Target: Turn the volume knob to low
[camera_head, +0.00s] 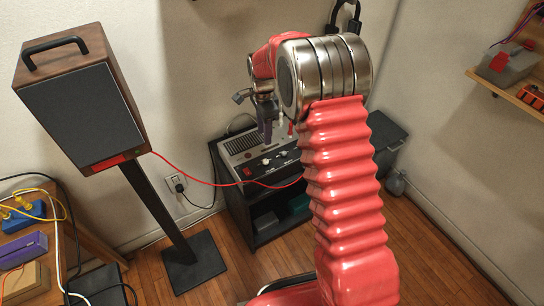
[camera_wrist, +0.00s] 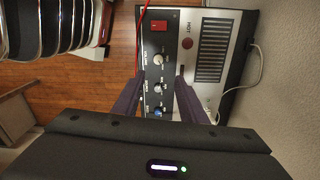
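The amplifier (camera_head: 255,145) stands on a dark cabinet at the back wall, with a black front panel and a silver vented top. The wrist view also shows its panel (camera_wrist: 151,70), with a row of round knobs. One silver knob (camera_wrist: 158,59) lies beyond my fingertips; another (camera_wrist: 158,88) and a blue-lit one (camera_wrist: 158,112) appear between my fingers. Panel lettering is too small to read surely, so I cannot tell which is the volume knob or its setting. My gripper (camera_wrist: 160,78) is open and empty; in the head view my gripper (camera_head: 267,138) points down above the amplifier.
A red switch (camera_wrist: 159,26) and a red button marked HOT (camera_wrist: 187,43) are on the amplifier. A red cable (camera_head: 200,183) runs to it from the speaker (camera_head: 85,105) on a stand. A shelf (camera_head: 515,85) is on the right wall. The wooden floor in front is mostly clear.

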